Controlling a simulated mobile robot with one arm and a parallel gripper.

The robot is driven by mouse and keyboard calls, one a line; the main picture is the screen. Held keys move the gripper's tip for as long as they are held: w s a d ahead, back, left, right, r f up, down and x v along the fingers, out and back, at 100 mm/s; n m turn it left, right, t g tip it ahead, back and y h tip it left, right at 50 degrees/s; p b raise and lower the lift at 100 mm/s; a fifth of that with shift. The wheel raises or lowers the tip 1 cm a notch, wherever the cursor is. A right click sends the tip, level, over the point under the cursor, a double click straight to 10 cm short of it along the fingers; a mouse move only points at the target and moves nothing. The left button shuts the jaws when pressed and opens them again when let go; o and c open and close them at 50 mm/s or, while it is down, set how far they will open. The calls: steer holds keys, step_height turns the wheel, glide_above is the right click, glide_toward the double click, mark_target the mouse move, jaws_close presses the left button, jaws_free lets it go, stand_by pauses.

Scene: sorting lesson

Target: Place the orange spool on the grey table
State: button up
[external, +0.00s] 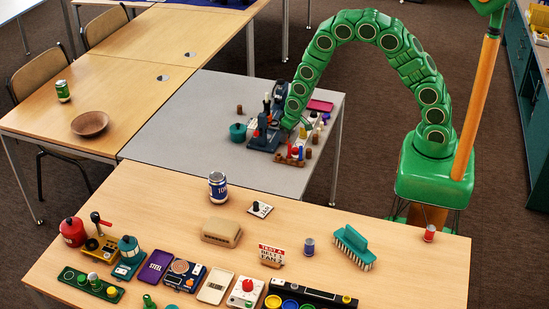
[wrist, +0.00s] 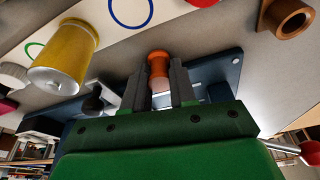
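The orange spool (wrist: 158,68) shows in the wrist view between the two dark fingers of my gripper (wrist: 160,84). The fingers close on its sides, and its lower part is partly hidden between them. In the external view my green arm reaches down to the right part of the grey table (external: 190,128), and my gripper (external: 284,128) is low over a dark blue device. I cannot make out the spool in the external view. The grey table surface also shows in the wrist view (wrist: 112,72).
A dark blue plate (wrist: 222,72) lies close behind the spool. A white board with coloured rings and a yellow cylinder (wrist: 65,57) is beside it. A teal pot (external: 238,132) and a peg board (external: 290,158) flank my gripper. The grey table's left part is clear.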

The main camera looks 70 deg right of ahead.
steer(key=shift+o, duration=1)
steer(key=shift+f, duration=0.2)
steer(key=shift+s, duration=0.1)
steer(key=shift+a+r, duration=0.1)
steer(key=shift+r, duration=0.65)
steer(key=s+d+f+v, duration=0.1)
steer(key=s+v, duration=0.2)
steer(key=v, duration=1.5)
steer(key=s+r+g, duration=0.1)
steer(key=s+r, duration=0.4)
steer(key=s, duration=0.6)
steer(key=s+a+r+n+g, duration=0.1)
steer(key=s+r, duration=0.4)
steer(key=s, duration=0.7)
steer(key=s+r+n+g, duration=0.1)
steer(key=s+r+g, duration=0.2)
steer(key=s, duration=0.8)
step_height(320, 180, up, 3)
steer(key=shift+s+a+f+y, duration=0.25)
steer(key=shift+s+y, duration=0.05)
steer(key=shift+s, duration=0.1)
